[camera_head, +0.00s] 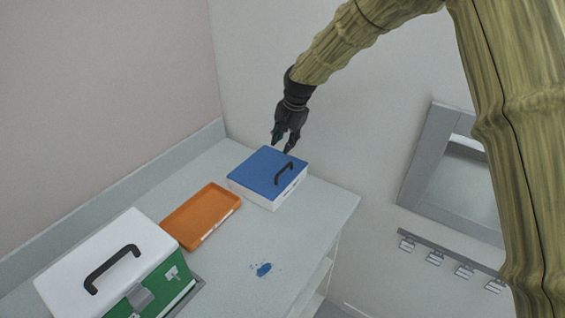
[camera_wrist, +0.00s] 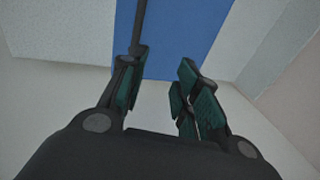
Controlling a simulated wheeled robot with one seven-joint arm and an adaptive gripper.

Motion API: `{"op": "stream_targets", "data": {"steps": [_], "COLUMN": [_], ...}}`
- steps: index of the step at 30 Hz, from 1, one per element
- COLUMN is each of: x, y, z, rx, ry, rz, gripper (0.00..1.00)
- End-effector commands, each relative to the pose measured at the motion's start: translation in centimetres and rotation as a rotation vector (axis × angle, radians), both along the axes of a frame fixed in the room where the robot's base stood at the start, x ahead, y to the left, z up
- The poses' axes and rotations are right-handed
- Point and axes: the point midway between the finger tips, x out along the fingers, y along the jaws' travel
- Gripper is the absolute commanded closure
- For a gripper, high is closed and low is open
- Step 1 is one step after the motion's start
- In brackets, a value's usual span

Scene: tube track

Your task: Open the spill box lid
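A white box with a flat blue lid (camera_head: 262,170) stands at the far end of the counter, and its lid is shut. A dark bar handle (camera_head: 284,173) sits on the lid near its right edge. My gripper (camera_head: 281,146) is above the far edge of this box, pointing down, apart from the handle. In the wrist view, my gripper (camera_wrist: 161,78) is open with nothing between its fingers. The blue lid (camera_wrist: 185,40) lies beyond the fingers, and the handle (camera_wrist: 138,30) shows in line with the left finger, which partly hides it.
An orange tray (camera_head: 200,215) lies beside the blue-lidded box. A green case with a white lid (camera_head: 130,245) and dark handle stands at the near left. A small blue spill (camera_head: 263,269) is on the counter (camera_head: 300,235). Walls rise behind; a grey-framed panel (camera_head: 415,165) hangs right.

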Motion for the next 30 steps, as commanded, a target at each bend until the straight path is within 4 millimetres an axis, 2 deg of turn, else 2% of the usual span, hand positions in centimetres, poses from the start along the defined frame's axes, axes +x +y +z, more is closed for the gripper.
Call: {"op": "stream_targets", "data": {"steps": [5, 8, 9, 15, 20, 24, 29, 30], "x": [0.0, -1.3, -2.0, 0.9, 1.4, 0.6, -0.6, -0.8], "y": [0.4, 0.4, 0.4, 0.7, 0.7, 0.6, 0.7, 0.7], "z": [-2.3, -6.0, -7.9, -11.3, -11.8, -10.9, -9.9, -9.7], "rx": [-0.011, -0.024, -0.029, -0.031, -0.030, -0.030, -0.029, -0.030], "ry": [0.020, 0.082, 0.113, 0.146, 0.150, 0.138, 0.125, 0.123], "rz": [0.010, 0.021, 0.028, 0.031, 0.030, 0.029, 0.029, 0.029], "gripper": [0.68, 0.68, 0.68, 0.68, 0.68, 0.68, 0.97, 1.00]}}
